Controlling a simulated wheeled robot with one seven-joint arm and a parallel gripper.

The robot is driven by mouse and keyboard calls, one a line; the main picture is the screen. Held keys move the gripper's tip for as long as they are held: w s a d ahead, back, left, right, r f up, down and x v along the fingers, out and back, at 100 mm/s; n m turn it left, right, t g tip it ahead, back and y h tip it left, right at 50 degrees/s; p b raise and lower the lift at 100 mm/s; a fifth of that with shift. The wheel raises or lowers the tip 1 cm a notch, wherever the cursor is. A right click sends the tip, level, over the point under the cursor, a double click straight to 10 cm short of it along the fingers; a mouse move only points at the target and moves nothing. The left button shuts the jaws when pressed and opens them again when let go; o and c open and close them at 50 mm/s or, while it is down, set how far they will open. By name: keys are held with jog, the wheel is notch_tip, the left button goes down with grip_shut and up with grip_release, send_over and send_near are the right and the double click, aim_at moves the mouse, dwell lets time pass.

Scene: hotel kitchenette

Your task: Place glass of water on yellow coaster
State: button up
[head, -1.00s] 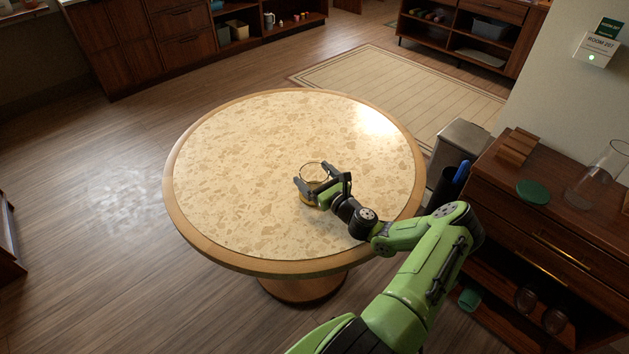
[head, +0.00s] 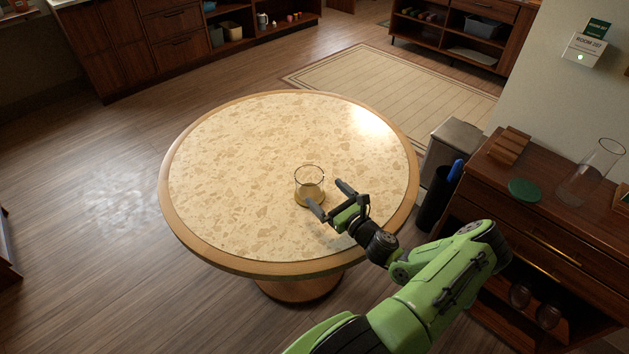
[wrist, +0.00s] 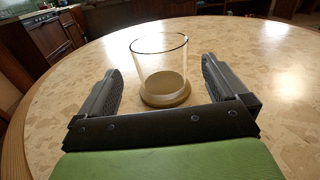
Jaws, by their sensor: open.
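The glass (head: 309,176) stands upright on the round table. It sits on a round yellowish coaster (head: 310,202), whose rim shows below the glass. In the wrist view the glass (wrist: 159,62) is ahead of my gripper, and the coaster (wrist: 165,101) shows under its base. The water is hard to make out. My gripper (head: 330,200) is open and empty, just to the lower right of the glass. In the wrist view both fingers of my gripper (wrist: 163,88) are spread wide, apart from the glass.
The round table (head: 230,190) is otherwise bare around the glass. At the right, a wooden cabinet (head: 560,220) holds a green coaster (head: 525,190) and a clear glass pitcher (head: 590,175). A grey bin (head: 452,145) stands between the cabinet and the table.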

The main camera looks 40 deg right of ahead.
jog(key=s, duration=0.3)
jog(key=shift+a, duration=0.15)
jog(key=shift+s+a+r, duration=0.1)
jog(key=shift+a, duration=0.1)
jog(key=w+a+r+n+g+y, duration=0.1)
jog(key=a+r+n+g+y, duration=0.4)
jog(key=a+n, duration=0.6)
jog(key=w+a+r+n+g+y, duration=0.1)
jog(key=a+r+n+g+y, duration=0.15)
jog(key=a+n+g, duration=0.8)
jog(key=s+a+r+n+t+h, duration=0.1)
jog(key=s+a+r+n+h, duration=0.1)
jog(key=s+r+n, duration=0.5)
jog(key=s+a+r+n+t+h, duration=0.2)
jog(key=s+a+r+n, duration=0.3)
jog(key=s+r+n, duration=0.3)
jog(key=shift+s+r+h, duration=0.85)
jog(key=shift+r, duration=0.1)
jog(key=shift+a, duration=0.1)
